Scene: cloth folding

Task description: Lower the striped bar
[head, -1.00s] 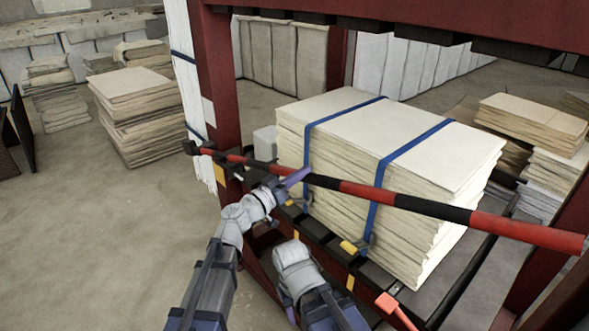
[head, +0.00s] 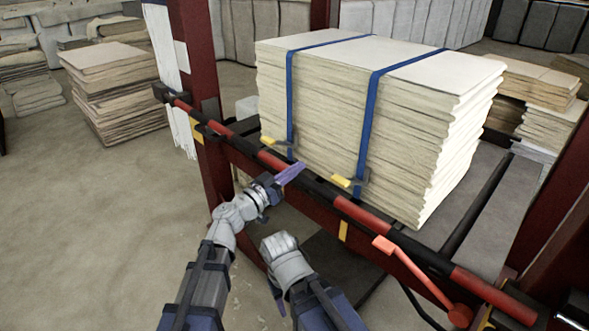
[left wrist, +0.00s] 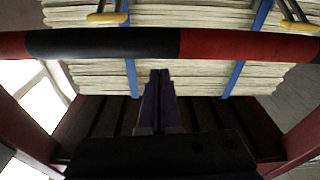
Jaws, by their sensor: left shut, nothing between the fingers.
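The striped bar (head: 363,214), red and black, runs slantwise across the front of the rack bay, from a dark mount at the left post down to the lower right. It lies low, along the foot of the strapped stack. My left gripper (head: 293,172) has its purple fingers shut and empty, overlapping the bar in the head view; I cannot tell if they touch it. In the left wrist view, the bar (left wrist: 105,43) crosses above the closed fingertips (left wrist: 160,74).
A cream stack (head: 400,105) with blue straps and yellow buckles sits on the rack behind the bar. An orange-red lever (head: 425,280) is at the right front. Dark red posts (head: 205,130) frame the bay. Open floor (head: 80,240) lies left.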

